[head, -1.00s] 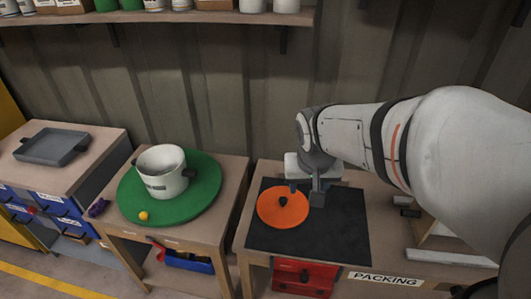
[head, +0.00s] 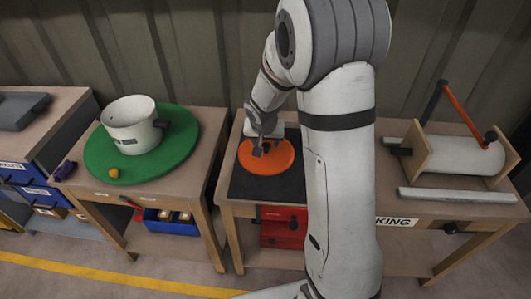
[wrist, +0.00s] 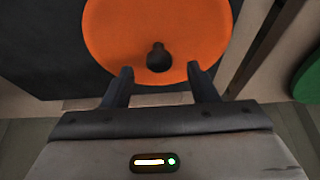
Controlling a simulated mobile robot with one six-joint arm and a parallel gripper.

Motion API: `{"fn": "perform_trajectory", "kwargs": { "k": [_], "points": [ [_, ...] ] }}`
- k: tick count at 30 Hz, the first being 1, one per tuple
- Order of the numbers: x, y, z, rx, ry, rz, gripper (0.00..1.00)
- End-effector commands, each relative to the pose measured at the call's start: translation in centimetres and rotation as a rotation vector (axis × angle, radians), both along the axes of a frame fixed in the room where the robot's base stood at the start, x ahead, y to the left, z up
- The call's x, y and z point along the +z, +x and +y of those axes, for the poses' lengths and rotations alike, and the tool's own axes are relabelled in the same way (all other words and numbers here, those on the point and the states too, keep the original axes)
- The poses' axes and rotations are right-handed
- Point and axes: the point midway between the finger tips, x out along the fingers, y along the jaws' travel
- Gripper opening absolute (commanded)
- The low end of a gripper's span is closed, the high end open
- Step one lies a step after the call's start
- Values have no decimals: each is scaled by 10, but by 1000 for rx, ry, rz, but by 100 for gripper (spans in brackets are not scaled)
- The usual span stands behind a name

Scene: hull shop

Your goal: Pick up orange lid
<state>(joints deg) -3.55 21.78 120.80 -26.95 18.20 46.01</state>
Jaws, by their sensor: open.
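The orange lid (head: 281,158) lies flat on a black mat (head: 240,183) on the packing bench. It is a round disc with a dark knob (wrist: 159,57) at its middle. My gripper (head: 261,147) is over the lid, close to the knob. In the wrist view my gripper (wrist: 162,78) is open, its two dark fingers apart, and the knob lies just ahead of the gap between them. The knob is not between the pads. In the head view my arm hides part of the mat's right side.
A white pot (head: 131,128) stands on a green round board (head: 190,150) on the bench to the left, with a small yellow ball (head: 114,173) beside it. A roll dispenser (head: 455,155) with an orange-handled bar stands at the bench's right. A red drawer unit (head: 284,227) is below.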

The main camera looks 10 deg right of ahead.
Motion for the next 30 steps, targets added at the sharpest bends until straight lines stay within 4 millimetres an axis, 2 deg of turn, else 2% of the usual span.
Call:
{"fn": "perform_trajectory", "kwargs": {
  "k": [3, 6, 15, 30],
  "points": [
    [-21, 5, -3, 0, -1, 4, 53],
    [-30, 9, -4, 1, -1, 2, 53],
    [-33, 11, -4, 1, 0, 0, 53],
    [-33, 11, -3, 3, 0, 0, 12]
  ]
}}
